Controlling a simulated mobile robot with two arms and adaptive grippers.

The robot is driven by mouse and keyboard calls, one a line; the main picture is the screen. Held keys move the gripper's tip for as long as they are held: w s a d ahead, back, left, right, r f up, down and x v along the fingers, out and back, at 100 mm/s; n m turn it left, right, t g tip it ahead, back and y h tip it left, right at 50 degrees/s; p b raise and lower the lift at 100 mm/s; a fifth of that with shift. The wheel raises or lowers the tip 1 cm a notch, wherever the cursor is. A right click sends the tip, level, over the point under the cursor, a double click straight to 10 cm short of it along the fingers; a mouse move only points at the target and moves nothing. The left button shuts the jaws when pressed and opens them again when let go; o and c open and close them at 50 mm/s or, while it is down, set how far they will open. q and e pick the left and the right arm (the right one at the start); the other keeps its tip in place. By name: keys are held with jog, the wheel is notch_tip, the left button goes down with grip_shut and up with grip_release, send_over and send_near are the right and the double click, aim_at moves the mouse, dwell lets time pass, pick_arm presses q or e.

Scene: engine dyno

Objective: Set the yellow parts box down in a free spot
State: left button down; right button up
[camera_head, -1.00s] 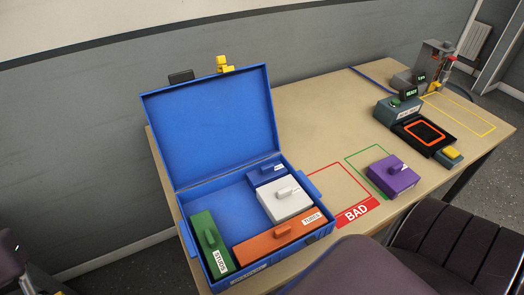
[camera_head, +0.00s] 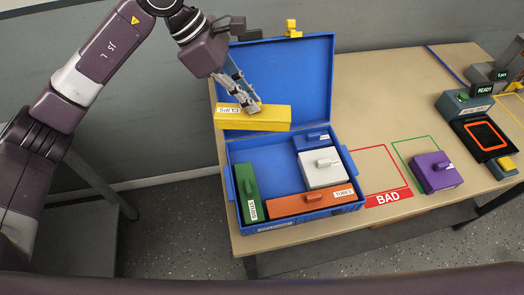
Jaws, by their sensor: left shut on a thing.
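The yellow parts box (camera_head: 270,120), labelled CLIPS, hangs in my left gripper (camera_head: 249,106). The gripper is shut on the box's top, at its handle, which the fingers hide. The box is in the air in front of the open lid (camera_head: 290,75) of the blue case (camera_head: 300,223), above the case's back left part. Inside the case are a green box (camera_head: 247,190) at the left, an orange box (camera_head: 300,203) along the front, a white box (camera_head: 321,171) and a small blue box (camera_head: 310,140) at the right. Blue floor shows bare in the back left and middle. My right gripper is not in view.
A purple box (camera_head: 434,174) sits by a green outline on the table (camera_head: 390,90). The red outlined area marked BAD (camera_head: 388,198) is empty. A READY device (camera_head: 466,102) and a black pad stand at the right. The open lid rises behind the held box.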

pick_arm(q)
jog(key=shift+w+d+r+n+t, duration=0.35)
jog(key=shift+d+r+n, duration=0.1)
jog(key=shift+r+n, duration=0.15)
jog(key=shift+w+d+r+n+t, duration=0.25)
jog(key=shift+w+d+r+n, duration=0.15)
jog(key=shift+r+n, duration=0.15)
jog(key=shift+w+d+r+n, duration=0.1)
jog(key=shift+w+r+n, duration=0.05)
jog(key=shift+r+n, duration=0.1)
jog(key=shift+f+p, duration=0.25)
jog(key=shift+p, duration=0.1)
notch_tip(320, 180, down, 19)
jog(key=p, duration=0.4)
jog(key=shift+w+f, duration=0.1)
jog(key=shift+f, duration=0.1)
jog(key=c, duration=2)
grip_release()
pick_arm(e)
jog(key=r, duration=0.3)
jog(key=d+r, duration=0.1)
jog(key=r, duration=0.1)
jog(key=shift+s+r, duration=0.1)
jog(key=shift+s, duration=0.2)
